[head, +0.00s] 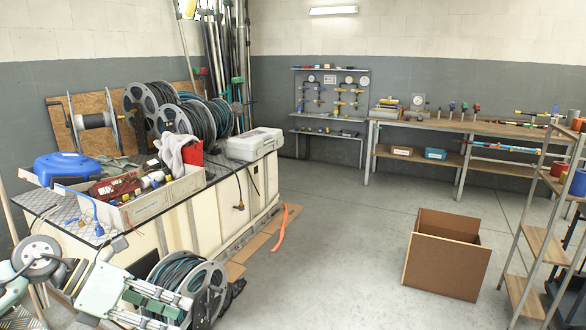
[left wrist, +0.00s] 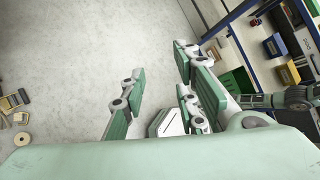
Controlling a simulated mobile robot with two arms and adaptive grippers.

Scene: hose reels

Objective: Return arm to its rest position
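My left arm comes in at the lower left of the head view, pale green and white. Its gripper (head: 160,309) is in front of a hose reel (head: 203,290) that stands low beside the cream cabinet; I cannot tell whether they touch. The gripper is open and empty. My right gripper is in neither view.
The cream cabinet (head: 166,219) carries several hose reels (head: 173,112), a blue case (head: 70,168) and a grey case (head: 254,144). An open brown box (head: 432,255) stands on the floor, left of a shelf rack (head: 541,244). The middle floor is clear.

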